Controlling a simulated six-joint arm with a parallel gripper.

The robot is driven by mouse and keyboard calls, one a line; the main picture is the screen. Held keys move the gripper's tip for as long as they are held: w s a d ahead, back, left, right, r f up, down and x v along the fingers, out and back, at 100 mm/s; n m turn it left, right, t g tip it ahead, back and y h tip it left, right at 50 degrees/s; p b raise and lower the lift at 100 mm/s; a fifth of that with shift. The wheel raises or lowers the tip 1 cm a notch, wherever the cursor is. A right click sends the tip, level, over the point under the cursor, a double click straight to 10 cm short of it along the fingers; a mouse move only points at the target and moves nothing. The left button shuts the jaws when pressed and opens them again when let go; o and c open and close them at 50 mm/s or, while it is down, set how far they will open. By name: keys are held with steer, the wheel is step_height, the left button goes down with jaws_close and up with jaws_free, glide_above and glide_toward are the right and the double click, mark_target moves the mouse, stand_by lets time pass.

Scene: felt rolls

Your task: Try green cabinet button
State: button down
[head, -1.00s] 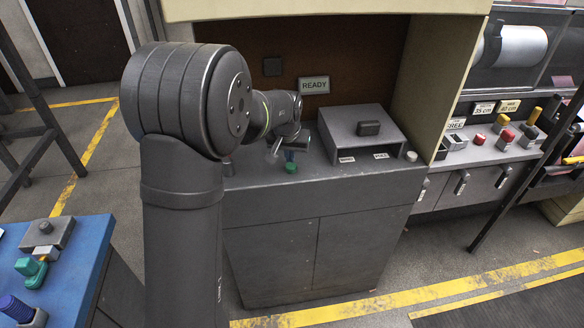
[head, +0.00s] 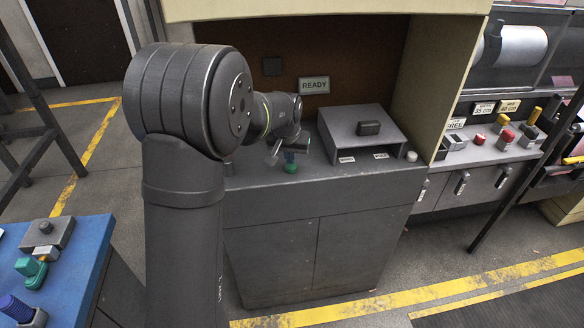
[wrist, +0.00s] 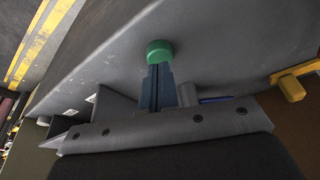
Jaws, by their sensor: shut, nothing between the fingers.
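In the wrist view the fingertips (wrist: 159,69) meet the near edge of the cap. I cannot tell whether the cap is pressed down. A sign reading READY (head: 314,85) is on the brown back panel.
A grey box with a dark knob (head: 368,128) stands on the cabinet top to the right, with a pale round knob (head: 411,156) beside it. A yellow handle (wrist: 295,84) shows at right in the wrist view. A blue table (head: 72,268) is at left.

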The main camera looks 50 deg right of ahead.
steer(key=shift+f, duration=1.35)
steer(key=shift+r, duration=3.05)
step_height(320, 180, up, 17)
glide_above(290, 169)
steer(key=s+a, duration=0.2)
steer(key=a, duration=0.3)
steer(key=shift+s+d+f, duration=0.1)
steer(key=shift+s+f, duration=0.05)
steer(key=shift+f, duration=0.05)
